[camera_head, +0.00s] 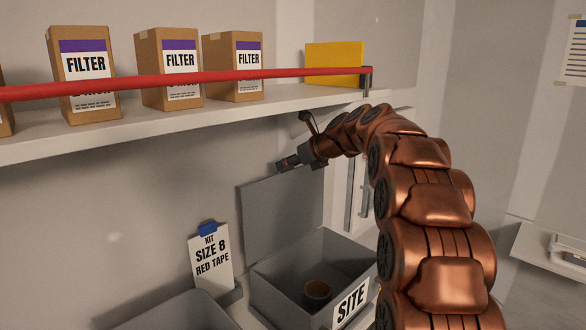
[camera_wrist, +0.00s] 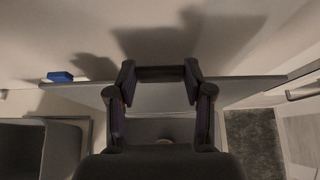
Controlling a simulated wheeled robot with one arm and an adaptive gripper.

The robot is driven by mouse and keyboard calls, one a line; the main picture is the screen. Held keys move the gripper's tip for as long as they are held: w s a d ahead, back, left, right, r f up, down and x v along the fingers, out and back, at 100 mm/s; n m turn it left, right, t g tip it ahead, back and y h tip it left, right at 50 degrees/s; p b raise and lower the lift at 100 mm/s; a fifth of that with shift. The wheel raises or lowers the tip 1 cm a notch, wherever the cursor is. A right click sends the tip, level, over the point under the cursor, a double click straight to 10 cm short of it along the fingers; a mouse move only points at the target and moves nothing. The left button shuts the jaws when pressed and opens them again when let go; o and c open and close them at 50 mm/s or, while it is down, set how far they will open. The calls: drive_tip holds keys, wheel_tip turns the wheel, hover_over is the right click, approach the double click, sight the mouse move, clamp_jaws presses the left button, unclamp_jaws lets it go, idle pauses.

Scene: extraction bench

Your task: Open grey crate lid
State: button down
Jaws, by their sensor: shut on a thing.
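The grey crate (camera_head: 345,252) stands on the bench with a white SITE label on its front. Its grey lid (camera_head: 282,212) stands up, roughly vertical, at the crate's back, so the inside shows. A small brown round thing (camera_head: 317,291) sits inside the crate. My gripper (camera_head: 288,163) is at the lid's top edge. In the wrist view the lid (camera_wrist: 240,90) runs across behind my fingers, and a dark bar (camera_wrist: 160,74) spans between the fingertips. My gripper is shut on the lid at that bar; the exact contact is too dark to see.
A shelf (camera_head: 220,114) above holds several FILTER boxes (camera_head: 168,68) and a yellow block (camera_head: 335,64) behind a red rail (camera_head: 190,78). A clipboard card (camera_head: 210,262) stands left of the crate. Another grey container (camera_head: 180,312) is at lower left.

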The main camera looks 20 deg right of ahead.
drive_tip(key=shift+w+a+r, duration=0.15)
drive_tip(key=shift+w+a, duration=0.1)
drive_tip(key=shift+w, duration=0.25)
drive_tip(key=shift+w+a+r, duration=0.15)
drive_tip(key=shift+w+a, duration=0.05)
drive_tip(key=shift+w, duration=0.3)
drive_tip(key=shift+c, duration=2.2)
unclamp_jaws()
drive_tip(key=shift+f, duration=0.1)
drive_tip(key=s+d, duration=0.2)
drive_tip(key=s, duration=0.4)
drive_tip(key=s+d+r, duration=0.1)
drive_tip(key=s+d, duration=0.2)
drive_tip(key=s, duration=0.4)
drive_tip(key=shift+s+d+r, duration=0.2)
drive_tip(key=shift+s+d, duration=0.05)
drive_tip(key=shift+s, duration=0.05)
